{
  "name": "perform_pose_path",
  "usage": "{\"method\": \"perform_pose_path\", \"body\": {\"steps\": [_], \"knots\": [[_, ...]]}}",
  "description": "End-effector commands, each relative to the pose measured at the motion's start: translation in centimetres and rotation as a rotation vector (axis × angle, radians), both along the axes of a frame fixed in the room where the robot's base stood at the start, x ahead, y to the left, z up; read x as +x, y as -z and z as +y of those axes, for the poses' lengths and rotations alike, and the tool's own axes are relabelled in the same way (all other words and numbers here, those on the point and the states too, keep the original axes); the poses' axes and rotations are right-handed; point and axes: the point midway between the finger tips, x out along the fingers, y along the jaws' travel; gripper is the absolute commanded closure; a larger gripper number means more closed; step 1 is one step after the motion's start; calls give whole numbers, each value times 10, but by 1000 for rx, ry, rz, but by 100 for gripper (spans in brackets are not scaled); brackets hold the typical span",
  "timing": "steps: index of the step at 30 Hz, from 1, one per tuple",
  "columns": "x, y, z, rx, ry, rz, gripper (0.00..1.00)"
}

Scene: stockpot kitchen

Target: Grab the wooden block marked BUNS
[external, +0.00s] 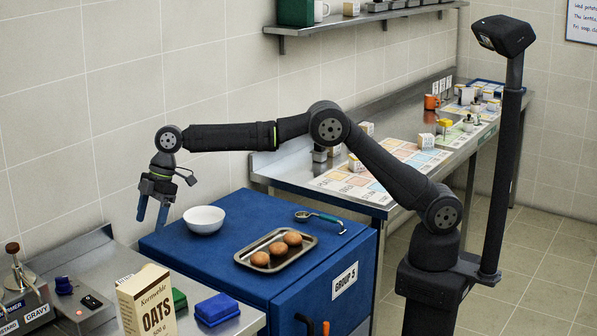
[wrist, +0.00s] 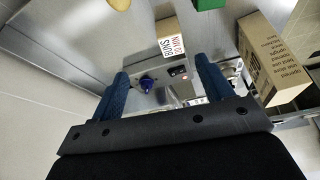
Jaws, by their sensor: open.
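A wooden block (wrist: 172,36) with a white label reading BUNS 20 MIN shows in the wrist view, on the steel counter beyond my fingertips. In the external view the oats box seems to hide most or all of it. My gripper (external: 152,211) is open and empty in the external view, pointing down in the air near the wall, left of the white bowl. In the wrist view my gripper (wrist: 161,73) has its two blue fingers apart, and the block lies ahead of them, apart from both.
The oats box (external: 147,302) stands on the steel counter; a green block (external: 179,299) and a blue block (external: 217,309) are beside it. A control box with a blue knob (wrist: 147,84) lies between my fingers in view. A white bowl (external: 204,219) and bun tray (external: 275,250) occupy the blue top.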

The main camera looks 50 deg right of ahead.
Motion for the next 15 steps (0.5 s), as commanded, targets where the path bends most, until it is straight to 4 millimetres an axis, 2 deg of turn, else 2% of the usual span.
{"method": "perform_pose_path", "body": {"steps": [1, 3, 7, 15], "knots": [[-6, 3, 9, -2, -23, 3, 27], [-11, 7, 16, -5, -40, 6, 27], [-11, 23, 23, -5, -44, 7, 27], [-9, 79, 45, -6, -43, 7, 27]]}}
